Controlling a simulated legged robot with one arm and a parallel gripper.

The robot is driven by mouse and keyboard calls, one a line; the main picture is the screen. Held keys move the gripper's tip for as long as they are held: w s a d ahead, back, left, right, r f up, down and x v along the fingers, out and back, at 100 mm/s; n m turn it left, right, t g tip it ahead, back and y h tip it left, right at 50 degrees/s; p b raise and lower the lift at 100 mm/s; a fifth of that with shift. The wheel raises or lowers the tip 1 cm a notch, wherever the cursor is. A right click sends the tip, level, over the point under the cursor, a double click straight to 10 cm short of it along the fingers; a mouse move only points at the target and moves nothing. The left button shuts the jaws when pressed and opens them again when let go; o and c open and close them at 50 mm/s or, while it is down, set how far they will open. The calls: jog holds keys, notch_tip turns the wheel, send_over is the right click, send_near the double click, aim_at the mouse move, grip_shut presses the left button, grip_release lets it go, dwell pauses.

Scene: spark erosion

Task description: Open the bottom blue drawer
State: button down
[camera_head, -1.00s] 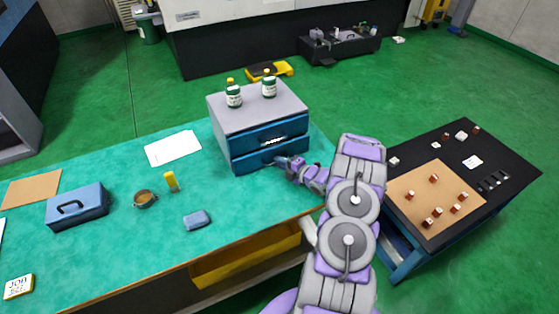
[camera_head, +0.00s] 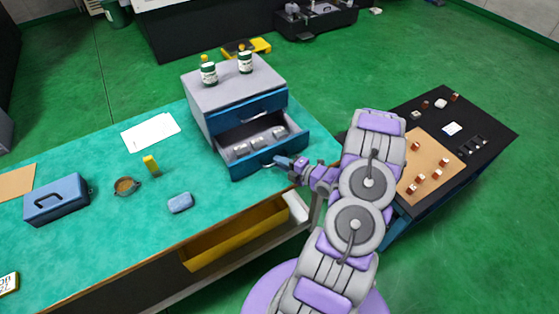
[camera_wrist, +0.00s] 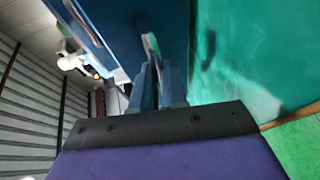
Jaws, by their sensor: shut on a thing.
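A grey cabinet (camera_head: 238,88) with two blue drawers stands on the teal workbench. The bottom blue drawer (camera_head: 262,155) is pulled out toward me, and several metallic grey pieces (camera_head: 262,140) show inside it. The top blue drawer (camera_head: 247,112) is shut. My gripper (camera_head: 280,163) is at the front of the bottom drawer, shut on its handle. In the wrist view the two blue fingers (camera_wrist: 158,85) are around the metallic handle (camera_wrist: 151,45), close to the blue drawer front (camera_wrist: 165,20).
Two green-and-white bottles (camera_head: 208,71) (camera_head: 245,61) stand on the cabinet. On the bench lie a blue toolbox (camera_head: 56,198), a cup (camera_head: 126,186), a yellow block (camera_head: 151,165), a blue-grey block (camera_head: 180,203) and white paper (camera_head: 150,132). A black side table (camera_head: 475,130) stands at right.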

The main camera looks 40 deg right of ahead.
jog(key=shift+a+f, duration=0.15)
jog(key=c, duration=1.3)
grip_release()
jog(key=shift+w, duration=0.1)
jog(key=shift+o, duration=0.7)
jog(key=p+v, duration=0.2)
jog(key=v, duration=1.5)
jog(key=shift+s+d, duration=0.2)
jog(key=shift+d, duration=0.05)
